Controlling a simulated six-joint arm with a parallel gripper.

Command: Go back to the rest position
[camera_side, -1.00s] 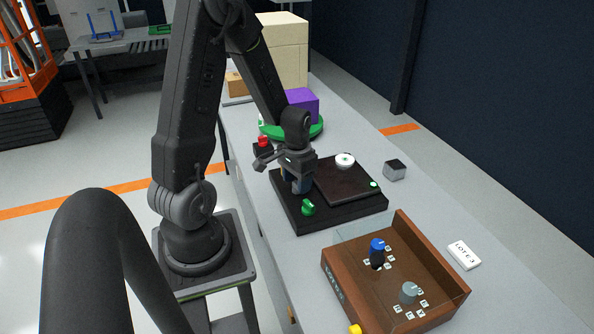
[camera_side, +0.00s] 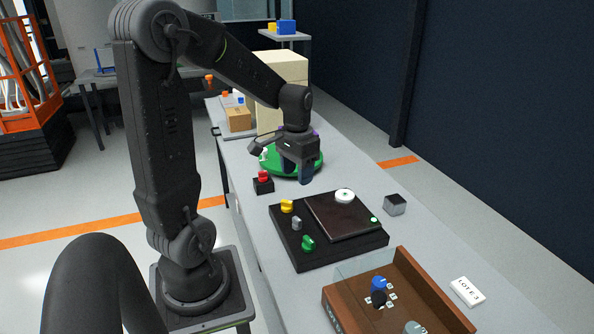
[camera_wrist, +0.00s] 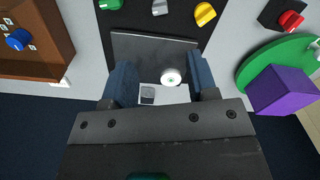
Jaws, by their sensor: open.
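My gripper (camera_side: 297,172) is open and empty, raised above the table and pointing down. In the side view it hangs in front of the green round plate, past the back edge of the black panel. In the wrist view its two dark blue fingers (camera_wrist: 162,86) stand wide apart. Between them show the black panel's dark plate, a white round knob (camera_wrist: 171,77) and a small grey cube (camera_wrist: 147,95), all below and not touched.
The black panel (camera_side: 290,246) carries yellow, grey and green knobs. A red button (camera_side: 263,177) stands behind it. A green round plate (camera_side: 269,165) bears a purple block (camera_wrist: 283,90). A brown wooden box (camera_side: 408,264) and a white "LOTE 3" block (camera_side: 467,291) are at the front.

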